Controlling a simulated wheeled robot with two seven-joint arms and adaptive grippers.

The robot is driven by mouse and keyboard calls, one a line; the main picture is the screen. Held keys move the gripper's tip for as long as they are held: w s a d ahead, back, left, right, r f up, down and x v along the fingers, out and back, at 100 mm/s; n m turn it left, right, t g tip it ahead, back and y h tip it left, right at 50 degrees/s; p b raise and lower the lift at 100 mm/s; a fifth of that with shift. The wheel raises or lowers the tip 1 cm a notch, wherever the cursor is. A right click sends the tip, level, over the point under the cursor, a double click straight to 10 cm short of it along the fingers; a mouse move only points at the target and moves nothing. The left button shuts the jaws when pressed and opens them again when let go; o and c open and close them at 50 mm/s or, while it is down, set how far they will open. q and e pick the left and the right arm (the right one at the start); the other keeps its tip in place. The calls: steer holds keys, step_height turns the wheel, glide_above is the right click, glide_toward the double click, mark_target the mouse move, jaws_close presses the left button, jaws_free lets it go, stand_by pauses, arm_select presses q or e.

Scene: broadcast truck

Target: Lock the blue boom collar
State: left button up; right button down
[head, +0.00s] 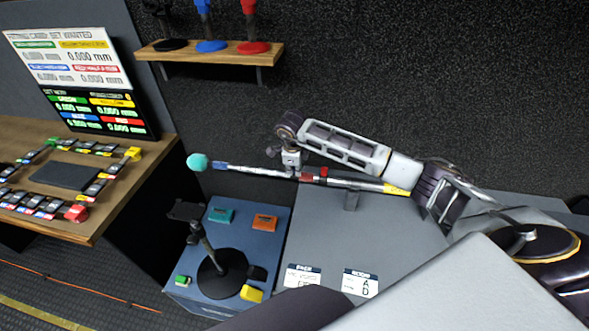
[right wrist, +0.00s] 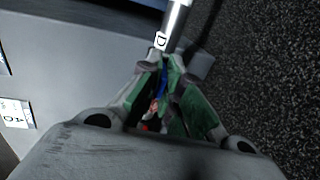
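The boom pole (head: 345,181) lies across the head view. A teal ball (head: 197,162) is at its left end, with a blue band (head: 220,166) beside it, a red collar (head: 314,175) near the middle and a yellow band (head: 397,189) further right. My right gripper (head: 291,162) is at the pole, just left of the red collar. In the right wrist view its fingertips (right wrist: 164,62) come close together at the silver pole (right wrist: 176,22). A blue part (right wrist: 161,82) shows between the fingers; firm contact cannot be made out. My left gripper is out of view.
A post (head: 351,200) stands under the pole on the grey table (head: 320,225), with two cards nearer me. A blue case (head: 190,285) holds a small stand (head: 222,275) and coloured blocks. A desk and screen (head: 75,60) are left; a shelf (head: 210,52) hangs behind.

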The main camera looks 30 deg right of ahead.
steer(key=shift+w+d, duration=0.1)
stand_by(0.3)
steer(key=shift+w+d+g+y+b, duration=0.2)
steer(key=shift+g+y+b, duration=0.1)
steer(key=shift+g+y, duration=0.15)
steer(key=shift+w+d+g+y+b, duration=0.15)
steer(key=shift+g+y+b, duration=0.15)
steer(key=shift+g, duration=0.25)
steer(key=shift+a+r, duration=0.1)
steer(key=c, duration=1.6)
jaws_free()
steer(key=shift+r, duration=0.1)
step_height(320, 180, up, 12)
steer(key=shift+w, duration=0.1)
steer(key=shift+f, duration=0.2)
